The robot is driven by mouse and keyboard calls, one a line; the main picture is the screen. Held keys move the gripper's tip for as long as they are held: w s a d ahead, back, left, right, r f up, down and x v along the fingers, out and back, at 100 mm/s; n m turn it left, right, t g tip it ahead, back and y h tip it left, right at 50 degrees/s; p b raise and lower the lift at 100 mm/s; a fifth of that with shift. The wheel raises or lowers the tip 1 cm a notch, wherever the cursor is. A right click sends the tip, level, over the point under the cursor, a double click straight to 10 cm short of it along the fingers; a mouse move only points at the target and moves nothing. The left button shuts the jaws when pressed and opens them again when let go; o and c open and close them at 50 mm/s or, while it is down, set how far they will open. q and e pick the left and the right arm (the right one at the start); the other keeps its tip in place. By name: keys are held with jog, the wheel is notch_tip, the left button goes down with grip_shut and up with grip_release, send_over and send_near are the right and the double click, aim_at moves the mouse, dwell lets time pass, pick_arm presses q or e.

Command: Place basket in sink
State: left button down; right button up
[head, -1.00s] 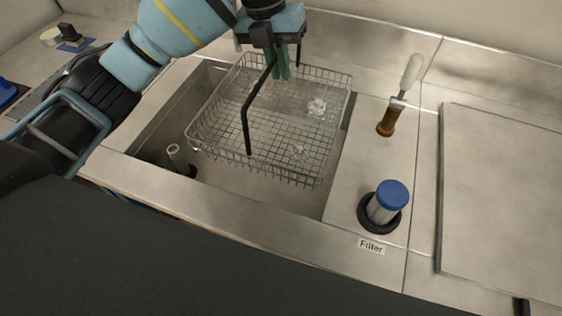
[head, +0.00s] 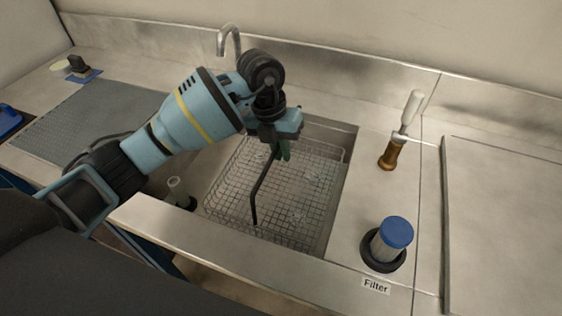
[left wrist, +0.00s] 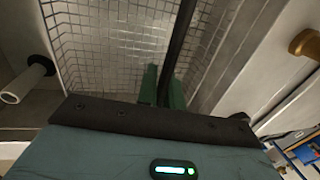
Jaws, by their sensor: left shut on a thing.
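The wire basket (head: 290,194) is down inside the steel sink (head: 328,128), in the sink's middle and right part. Clear small items lie in it, too faint to name. My left gripper (head: 284,152) is over the basket's back part, with its green fingers pointing down. The exact grip point on the wire is hard to see. My right gripper does not show.
A standpipe (head: 178,190) stands at the sink's left. A curved tap (head: 229,40) is behind the arm. A grey mat (head: 85,118) lies at left.

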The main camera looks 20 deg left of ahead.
pick_arm(q)
jog(key=shift+a+x, duration=0.2)
jog(key=shift+x, duration=0.85)
jog(key=shift+a+x, duration=0.25)
jog(key=shift+x, duration=0.8)
jog(key=shift+f, duration=0.15)
jog(key=c, duration=1.5)
grip_release()
jog(key=shift+c, duration=0.2)
jog(key=v, duration=1.2)
